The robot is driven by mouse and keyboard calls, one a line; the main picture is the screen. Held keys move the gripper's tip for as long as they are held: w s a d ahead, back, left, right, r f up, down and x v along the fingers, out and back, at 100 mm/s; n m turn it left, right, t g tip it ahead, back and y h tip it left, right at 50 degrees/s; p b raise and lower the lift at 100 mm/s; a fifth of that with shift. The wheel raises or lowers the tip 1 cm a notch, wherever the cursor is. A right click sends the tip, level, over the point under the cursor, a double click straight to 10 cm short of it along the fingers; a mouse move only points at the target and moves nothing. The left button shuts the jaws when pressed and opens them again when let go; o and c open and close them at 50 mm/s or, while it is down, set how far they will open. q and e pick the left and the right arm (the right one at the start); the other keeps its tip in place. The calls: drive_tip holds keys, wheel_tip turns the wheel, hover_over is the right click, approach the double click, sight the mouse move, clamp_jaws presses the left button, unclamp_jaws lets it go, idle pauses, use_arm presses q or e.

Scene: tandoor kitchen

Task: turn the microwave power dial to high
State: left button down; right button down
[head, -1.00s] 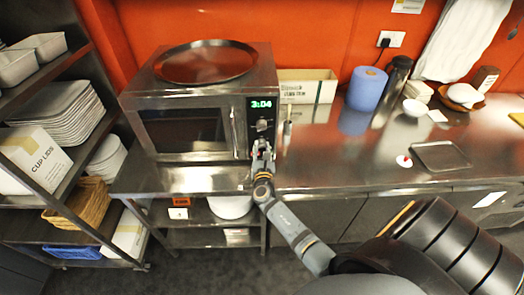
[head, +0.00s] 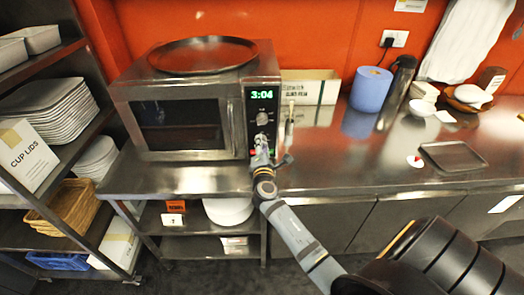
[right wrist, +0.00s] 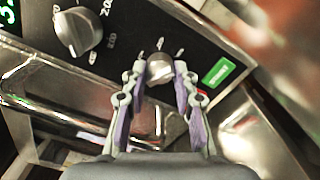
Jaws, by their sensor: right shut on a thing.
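The microwave (head: 185,115) stands on the steel counter with its door closed and a green 3:04 display. Its right-hand panel has two dials. The upper, larger dial (head: 262,118) is free, and also shows in the right wrist view (right wrist: 78,32). The lower, smaller dial (right wrist: 159,69) sits between the fingertips of my right gripper (right wrist: 160,75), which is shut on it. In the head view my right gripper (head: 261,147) covers this dial. Tick marks show around it; its pointer setting cannot be read. My left gripper is not in view.
A green button (right wrist: 216,72) is close to the right fingers. A round tray (head: 203,55) lies on top of the microwave. A box (head: 310,88) and a blue paper roll (head: 370,89) stand to the right. The counter front (head: 350,165) is clear.

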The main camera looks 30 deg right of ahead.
drive_tip(key=shift+m+b, duration=4.65)
drive_tip(key=shift+m, duration=1.05)
drive_tip(key=c, duration=1)
unclamp_jaws()
